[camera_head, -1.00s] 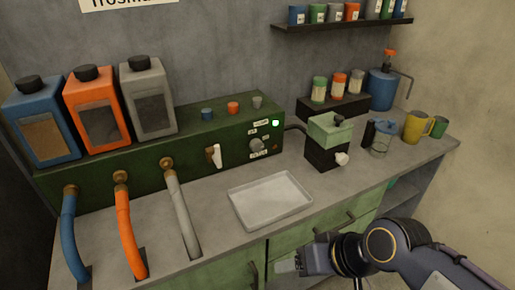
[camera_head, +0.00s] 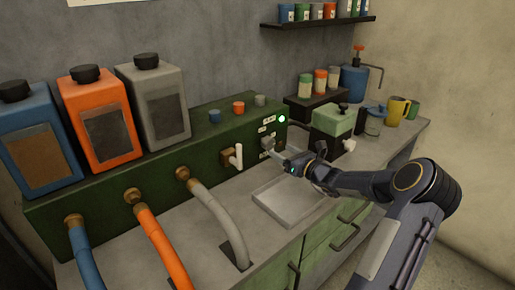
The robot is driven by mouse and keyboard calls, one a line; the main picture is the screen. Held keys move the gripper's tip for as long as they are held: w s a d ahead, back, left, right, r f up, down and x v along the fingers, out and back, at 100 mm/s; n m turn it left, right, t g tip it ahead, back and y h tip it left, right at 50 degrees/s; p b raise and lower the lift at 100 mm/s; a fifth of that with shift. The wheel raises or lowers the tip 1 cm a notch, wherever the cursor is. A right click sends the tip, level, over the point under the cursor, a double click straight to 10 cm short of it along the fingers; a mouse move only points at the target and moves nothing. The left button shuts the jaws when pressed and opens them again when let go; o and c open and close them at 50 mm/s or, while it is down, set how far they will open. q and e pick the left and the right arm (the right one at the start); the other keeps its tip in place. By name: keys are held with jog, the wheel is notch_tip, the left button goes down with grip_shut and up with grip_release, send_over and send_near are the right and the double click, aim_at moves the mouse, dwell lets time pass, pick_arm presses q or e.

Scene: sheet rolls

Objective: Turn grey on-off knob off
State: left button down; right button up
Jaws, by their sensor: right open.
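The grey on-off knob (camera_head: 267,142) is on the front of the green machine (camera_head: 205,140), near its right end. A lit green lamp (camera_head: 282,119) shows above and right of the knob. My left gripper is not in view.
A white lever (camera_head: 239,157) sticks out left of the knob. A shallow tray (camera_head: 290,212) lies on the counter below my right gripper. A green-and-black box (camera_head: 333,121) stands to the right. Blue, orange and grey hoses are at left.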

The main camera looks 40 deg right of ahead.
aim_at(271, 145)
jog(key=w, duration=0.7)
jog(key=shift+w+a+p, duration=0.25)
jog(key=shift+a+p, duration=0.05)
jog(key=c, duration=1)
jog(key=shift+f+n+b, duration=0.2)
jog(key=shift+n+b, duration=0.2)
jog(key=shift+b, duration=0.45)
jog(key=n+b, duration=0.7)
jog(key=b, duration=0.4)
jog(key=n+b, duration=0.7)
jog(key=b, duration=0.3)
jog(key=shift+a+f+n+b, duration=0.15)
jog(key=shift+n+b, duration=0.15)
jog(key=shift+b, duration=0.05)
jog(key=shift+r+n+b, duration=0.2)
jog(key=shift+n+b, duration=1.15)
jog(key=shift+n, duration=0.05)
jog(key=o, duration=1)
jog(key=shift+s, duration=0.1)
